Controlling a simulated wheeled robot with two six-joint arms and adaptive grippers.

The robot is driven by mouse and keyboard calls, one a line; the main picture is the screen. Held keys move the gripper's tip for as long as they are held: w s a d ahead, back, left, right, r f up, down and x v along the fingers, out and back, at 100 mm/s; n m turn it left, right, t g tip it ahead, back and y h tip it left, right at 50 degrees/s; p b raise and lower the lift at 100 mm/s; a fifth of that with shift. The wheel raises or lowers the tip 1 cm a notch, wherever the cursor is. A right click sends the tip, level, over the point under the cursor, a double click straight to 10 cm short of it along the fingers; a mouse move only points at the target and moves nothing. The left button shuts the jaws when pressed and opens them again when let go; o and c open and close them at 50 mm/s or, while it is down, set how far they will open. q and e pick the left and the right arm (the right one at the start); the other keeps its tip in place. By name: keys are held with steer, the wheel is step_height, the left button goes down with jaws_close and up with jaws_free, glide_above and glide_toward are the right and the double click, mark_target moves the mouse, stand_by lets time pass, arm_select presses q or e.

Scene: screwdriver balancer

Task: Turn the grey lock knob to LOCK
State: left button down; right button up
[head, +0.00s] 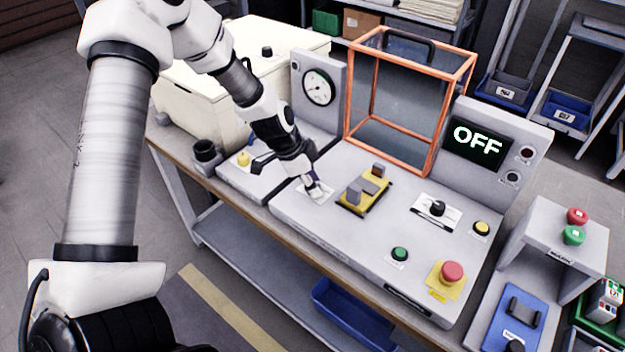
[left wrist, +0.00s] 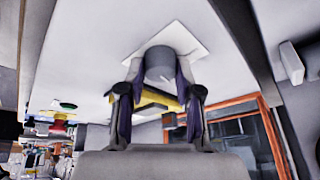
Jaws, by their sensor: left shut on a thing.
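My left gripper (head: 315,189) reaches down onto the grey top of the machine, at a white label plate (head: 324,196). In the left wrist view, the grey lock knob (left wrist: 160,62) is a short cylinder on the white plate (left wrist: 183,40). It sits between the two fingers of the left gripper (left wrist: 158,88), which are shut on it. In the head view the fingers mostly hide the knob. I cannot read the plate's marking or tell where the knob points. My right gripper is in neither view.
A yellow fixture with grey blocks (head: 364,193) stands just right of the gripper. Behind it is an orange-framed guard (head: 408,90). A display (head: 478,139) reads OFF. A black knob (head: 437,208) and a red button (head: 452,271) are further right. A dial gauge (head: 318,88) stands behind.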

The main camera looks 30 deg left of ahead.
arm_select(q)
steer(key=n+y+p, duration=0.1)
steer(key=n+p, duration=0.3)
steer(key=n+t+y+p, duration=0.1)
steer(key=n+y+p, duration=0.1)
steer(key=n+p, duration=0.2)
steer(key=shift+s+d+r, duration=0.1)
steer(key=shift+s+d, duration=0.05)
steer(key=shift+s, duration=0.05)
steer(key=shift+w+f+n+y+p, duration=0.15)
steer(key=shift+n+y+p, duration=0.45)
steer(key=shift+n+p, duration=0.95)
steer(key=shift+f+n, duration=0.1)
steer(key=shift+n, duration=0.15)
steer(key=c, duration=1)
jaws_free()
steer(key=shift+o, duration=1.1)
steer(key=v, duration=1.2)
